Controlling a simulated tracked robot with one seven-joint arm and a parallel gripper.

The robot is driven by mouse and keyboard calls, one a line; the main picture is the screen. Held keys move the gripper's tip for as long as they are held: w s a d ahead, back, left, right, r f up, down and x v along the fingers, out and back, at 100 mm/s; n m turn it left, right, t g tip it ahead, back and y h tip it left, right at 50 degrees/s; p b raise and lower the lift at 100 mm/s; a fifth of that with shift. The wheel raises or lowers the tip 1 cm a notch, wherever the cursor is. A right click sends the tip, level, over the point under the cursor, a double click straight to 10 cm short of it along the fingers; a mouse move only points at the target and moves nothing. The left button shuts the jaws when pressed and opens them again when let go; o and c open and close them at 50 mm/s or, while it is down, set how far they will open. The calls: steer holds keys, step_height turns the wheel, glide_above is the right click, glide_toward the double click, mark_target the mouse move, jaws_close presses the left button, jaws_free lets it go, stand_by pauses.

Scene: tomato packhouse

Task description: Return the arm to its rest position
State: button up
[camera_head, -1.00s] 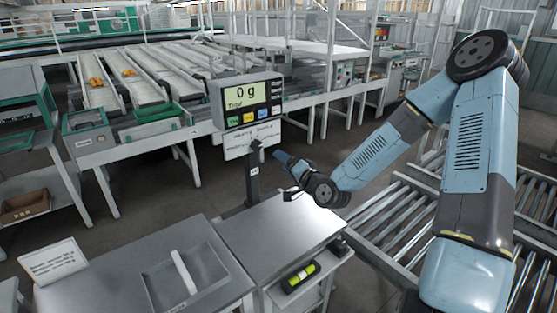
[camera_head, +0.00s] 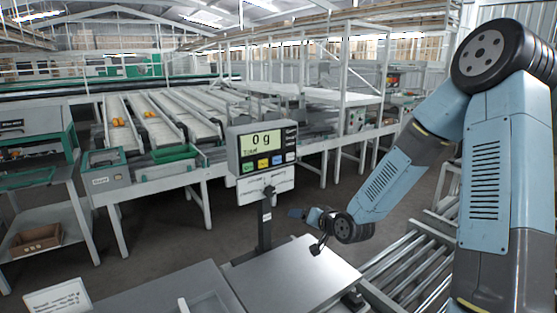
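My blue arm rises on the right side of the view, bends at a dark joint near the top right, and its forearm slopes down to the left.
The scale display (camera_head: 262,148) reads 0 g on a post behind the bare steel plate (camera_head: 290,283). A roller conveyor (camera_head: 405,278) lies below my forearm. Sorting lanes (camera_head: 155,125) with a few tomatoes stand behind. A label card (camera_head: 57,298) stands at the lower left.

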steer(key=s+d+r+n+g+h, duration=0.25)
steer(key=s+d+r+h, duration=0.55)
steer(key=s+d+r, duration=0.5)
steer(key=s+d+r+g, duration=0.1)
steer(key=s+r, duration=0.4)
steer(key=s, duration=0.4)
steer(key=s+d+r+m+g, duration=0.1)
steer(key=s+r, duration=0.4)
steer(key=s, duration=0.5)
steer(key=shift+s+g+y, duration=0.3)
steer(key=shift+g, duration=0.25)
